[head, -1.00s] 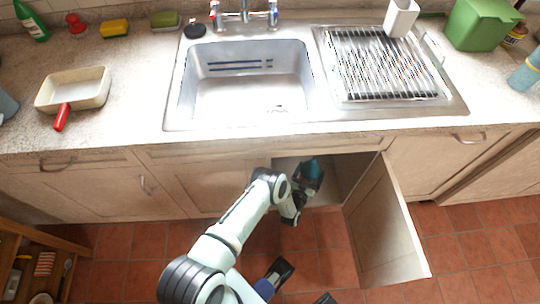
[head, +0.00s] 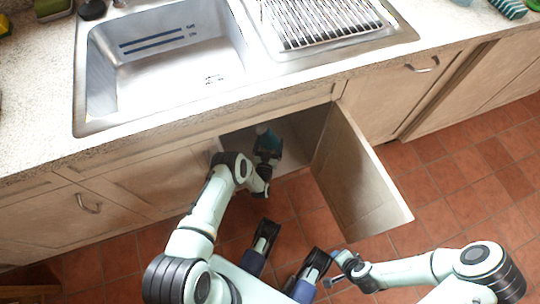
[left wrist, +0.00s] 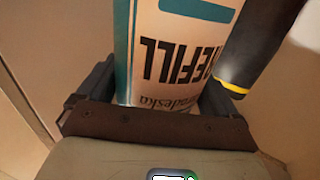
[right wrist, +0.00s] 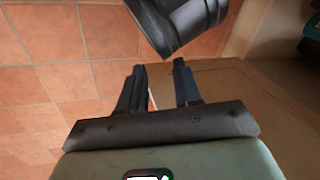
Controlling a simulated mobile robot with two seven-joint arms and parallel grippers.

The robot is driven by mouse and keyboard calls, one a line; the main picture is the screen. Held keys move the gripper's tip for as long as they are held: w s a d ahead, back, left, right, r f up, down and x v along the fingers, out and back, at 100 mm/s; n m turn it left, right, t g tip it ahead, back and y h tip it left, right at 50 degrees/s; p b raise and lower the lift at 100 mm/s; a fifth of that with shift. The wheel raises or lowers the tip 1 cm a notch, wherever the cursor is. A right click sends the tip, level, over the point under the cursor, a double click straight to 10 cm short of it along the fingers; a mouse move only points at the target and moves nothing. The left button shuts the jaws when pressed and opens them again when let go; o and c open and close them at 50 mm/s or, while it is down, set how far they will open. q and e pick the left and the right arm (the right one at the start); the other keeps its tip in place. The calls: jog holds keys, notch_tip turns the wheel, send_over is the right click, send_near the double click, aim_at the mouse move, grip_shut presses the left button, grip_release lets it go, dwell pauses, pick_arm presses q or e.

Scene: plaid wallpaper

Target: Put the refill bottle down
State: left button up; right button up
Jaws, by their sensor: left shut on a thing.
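The refill bottle (left wrist: 178,55) is white and teal, with an upside-down "REFILL" label in the left wrist view. My left gripper (head: 266,150) is shut on it at the opening of the cabinet under the sink. My right gripper (right wrist: 159,88) is open and empty, outside the cabinet over the tiled floor. It is small at the bottom of the head view (head: 335,281).
The cabinet door (head: 355,175) stands open right of the opening. In the left wrist view a dark cylindrical thing with a yellow band (left wrist: 233,86) is close beside the bottle on the right. The sink (head: 165,60) and counter are above. Tiled floor (head: 455,175) is clear at right.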

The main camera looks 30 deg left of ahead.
pick_arm(q)
notch_tip(320, 180, down, 2)
jog(key=shift+f+b, duration=0.15)
jog(key=shift+b, duration=0.4)
notch_tip(320, 180, down, 3)
jog(key=shift+b, duration=1.15)
pick_arm(e)
notch_tip(320, 180, down, 6)
jog(key=d+r, duration=0.1)
jog(key=d, duration=0.1)
pick_arm(q)
jog(key=shift+w+f, duration=0.1)
jog(key=shift+f, duration=0.25)
notch_tip(320, 180, down, 4)
jog(key=b, duration=0.4)
jog(key=shift+f, duration=0.15)
jog(key=shift+b, duration=0.3)
pick_arm(e)
jog(key=s+d+f+m+g, duration=0.1)
jog(key=s+f+g, duration=0.2)
jog(key=s+f, duration=0.3)
jog(key=s, duration=0.3)
jog(key=shift+d+f+g, duration=0.2)
jog(key=shift+g, duration=0.1)
pick_arm(q)
jog(key=shift+f, duration=0.1)
pick_arm(e)
jog(key=shift+s, duration=0.1)
